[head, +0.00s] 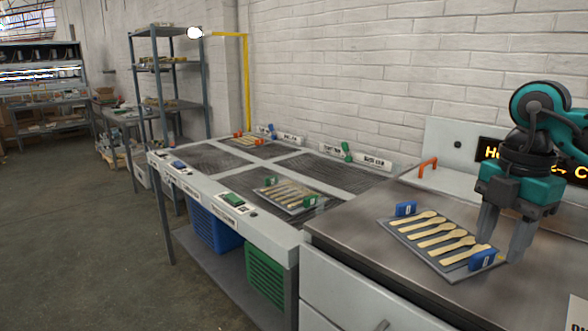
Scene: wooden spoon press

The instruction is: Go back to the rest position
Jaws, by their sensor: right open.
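My right gripper (501,246) is open, pointing down over the right end of the metal worktop (345,230). Its fingers are apart and nothing shows held between them. Just left of it lies a grey tray (412,250) with several wooden spoons (437,239) and a blue block at each end, one far (405,209) and one near (482,260). The near blue block is close to the fingers; I cannot tell whether they touch. My left gripper is not in view.
A second spoon tray with green blocks (310,201) lies on the adjoining table (275,228). An orange-ended tray (237,134) lies farther back. An orange handle (428,166) and a lit display (490,150) stand behind the worktop. Blue (212,232) and green (265,275) crates sit below.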

